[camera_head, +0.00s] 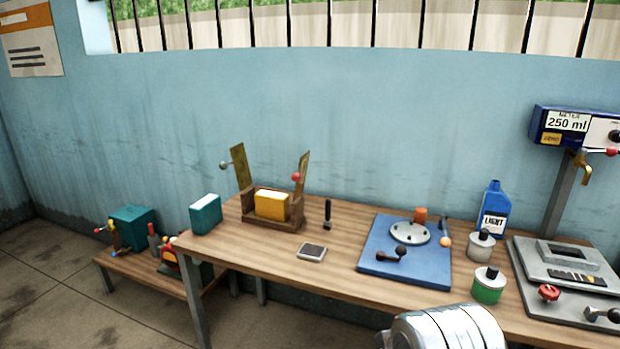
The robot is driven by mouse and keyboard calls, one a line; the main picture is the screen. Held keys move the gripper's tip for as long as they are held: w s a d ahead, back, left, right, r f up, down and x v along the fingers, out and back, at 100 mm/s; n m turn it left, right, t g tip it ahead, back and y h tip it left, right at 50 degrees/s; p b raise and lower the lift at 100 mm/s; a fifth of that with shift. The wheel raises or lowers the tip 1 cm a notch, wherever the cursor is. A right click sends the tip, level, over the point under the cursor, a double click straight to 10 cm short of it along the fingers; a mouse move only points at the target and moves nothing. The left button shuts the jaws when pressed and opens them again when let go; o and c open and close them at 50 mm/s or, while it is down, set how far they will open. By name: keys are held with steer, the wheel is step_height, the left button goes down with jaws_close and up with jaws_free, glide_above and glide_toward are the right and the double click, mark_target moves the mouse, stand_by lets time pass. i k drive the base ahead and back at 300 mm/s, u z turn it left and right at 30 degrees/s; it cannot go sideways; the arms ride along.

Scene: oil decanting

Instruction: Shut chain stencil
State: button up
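The likely stencil is a brown wooden holder (273,221) at the back left of the workbench, with two upright brass-coloured leaves. The left leaf (240,167) leans outward and has a grey ball knob (224,165). The right leaf (302,174) stands raised and tilted, with a red ball knob (296,176). Both leaves are open. A yellow-orange block (272,205) with a pale top sits between them. No chain can be made out. A silver rounded part of my arm shows at the bottom edge; my gripper's fingers are not visible.
On the workbench (255,258) are a teal block (205,214), a small grey pad (312,252), a black-handled stamp (327,214), a blue plate fixture (405,268), two small cans, a blue bottle (494,210) and a grey scale-like device (570,275). A meter (575,126) stands at right.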

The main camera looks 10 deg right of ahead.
mark_target(300, 177)
steer(key=u, duration=0.05)
steer(key=i, duration=1)
steer(key=u, duration=2.2)
steer(key=k, duration=0.6)
steer(key=u, duration=0.05)
